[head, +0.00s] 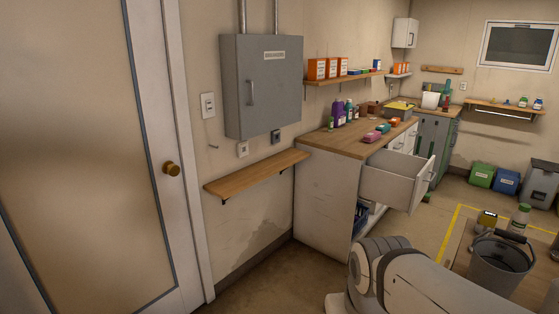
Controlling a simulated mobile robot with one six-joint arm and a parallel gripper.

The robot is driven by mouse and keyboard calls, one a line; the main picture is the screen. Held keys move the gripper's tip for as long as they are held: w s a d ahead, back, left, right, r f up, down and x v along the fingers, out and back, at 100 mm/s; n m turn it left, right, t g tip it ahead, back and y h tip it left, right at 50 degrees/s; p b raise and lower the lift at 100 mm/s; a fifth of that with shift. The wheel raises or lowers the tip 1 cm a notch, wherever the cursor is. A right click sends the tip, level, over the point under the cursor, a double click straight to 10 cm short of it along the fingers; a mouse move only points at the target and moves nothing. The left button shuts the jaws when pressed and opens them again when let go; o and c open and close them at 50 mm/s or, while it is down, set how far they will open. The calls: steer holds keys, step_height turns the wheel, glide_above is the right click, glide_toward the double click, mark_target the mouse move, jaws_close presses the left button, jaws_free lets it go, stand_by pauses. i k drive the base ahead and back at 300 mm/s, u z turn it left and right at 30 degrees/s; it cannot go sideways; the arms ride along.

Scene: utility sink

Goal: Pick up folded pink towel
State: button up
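A small folded pink cloth, which looks like the pink towel (371,137), lies on the wooden countertop (335,139) near its front edge, above the open drawer. My white arm shows at the bottom right, far from the counter. My gripper is out of view.
An open drawer (397,182) juts out from the white cabinet (324,205) below the towel. Purple and green bottles (338,112) stand behind the towel. A grey bucket (498,265) stands at the right. A wooden wall shelf (255,172) is left of the counter.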

mark_target(372, 137)
steer(key=z, duration=0.2)
steer(key=i, duration=2)
steer(key=z, duration=0.4)
steer(key=i, duration=2.25)
steer(key=z, duration=0.1)
